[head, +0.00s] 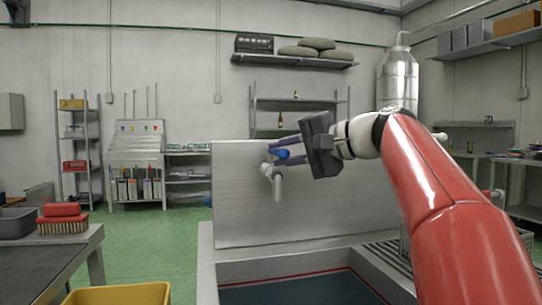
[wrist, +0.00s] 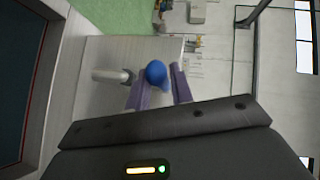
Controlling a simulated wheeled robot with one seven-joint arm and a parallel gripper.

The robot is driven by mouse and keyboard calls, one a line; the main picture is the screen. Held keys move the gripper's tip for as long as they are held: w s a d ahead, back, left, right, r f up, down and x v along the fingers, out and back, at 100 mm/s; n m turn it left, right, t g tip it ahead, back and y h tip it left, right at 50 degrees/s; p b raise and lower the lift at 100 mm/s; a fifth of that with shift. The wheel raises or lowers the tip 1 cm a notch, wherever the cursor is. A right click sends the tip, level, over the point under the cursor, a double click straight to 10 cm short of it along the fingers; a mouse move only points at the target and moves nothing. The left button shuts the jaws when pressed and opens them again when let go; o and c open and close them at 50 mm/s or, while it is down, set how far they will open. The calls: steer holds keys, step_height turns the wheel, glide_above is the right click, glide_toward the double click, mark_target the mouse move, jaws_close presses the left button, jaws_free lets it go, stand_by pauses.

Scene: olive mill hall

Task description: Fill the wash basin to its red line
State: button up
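The wash basin (head: 232,268) is at the bottom of the head view, with a red line (head: 292,278) along its inner wall. Below the line shows a dark blue-grey surface; I cannot tell whether it is water. The basin also shows at the left edge of the wrist view (wrist: 38,75). A grey tap spout (head: 277,188) points down in front of the pale back panel; I see no stream. A blue knob (wrist: 156,72) is beside the spout. My gripper (wrist: 163,78) has its two purple fingers apart, one on each side of the knob; contact is unclear.
A ribbed drainboard (head: 385,266) lies right of the basin. A yellow tub (head: 118,294) stands at the lower left. A dark table with a red-backed brush (head: 62,218) is at the left.

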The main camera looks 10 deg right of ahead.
mark_target(275, 154)
steer(key=shift+x, duration=1.6)
steer(key=shift+c, duration=0.4)
jaws_close()
